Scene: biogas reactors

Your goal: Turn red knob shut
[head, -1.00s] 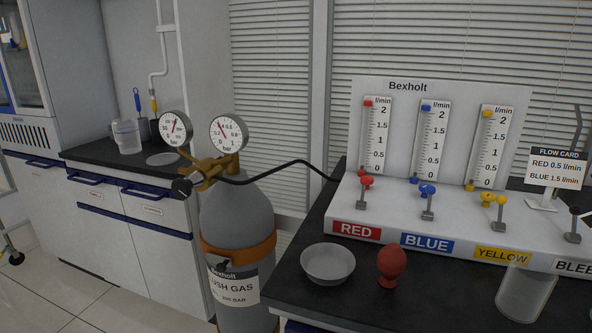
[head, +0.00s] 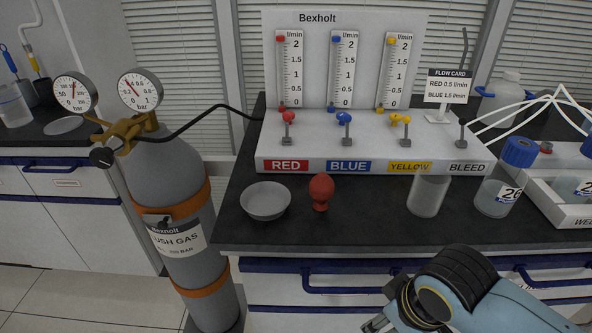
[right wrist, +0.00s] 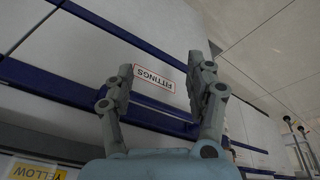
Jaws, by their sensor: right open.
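The red knob (head: 288,117) sits on the sloped front of the white Bexholt flow panel (head: 370,155), above the RED label (head: 286,165). A small grey lever stands at it. A red float (head: 281,39) is near the top of the red tube's scale. My right gripper (head: 372,325) is at the bottom of the head view, partly cut off, low in front of the bench and well away from the knob. In the right wrist view its two fingers (right wrist: 160,82) are spread, with nothing between them. My left gripper is not in view.
Blue (head: 344,117) and yellow (head: 400,119) knobs stand right of the red one. A grey bowl (head: 265,201), a red bulb (head: 321,191), a beaker (head: 428,195) and a blue-capped bottle (head: 505,180) stand on the dark bench. A gas cylinder (head: 172,185) stands to the left.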

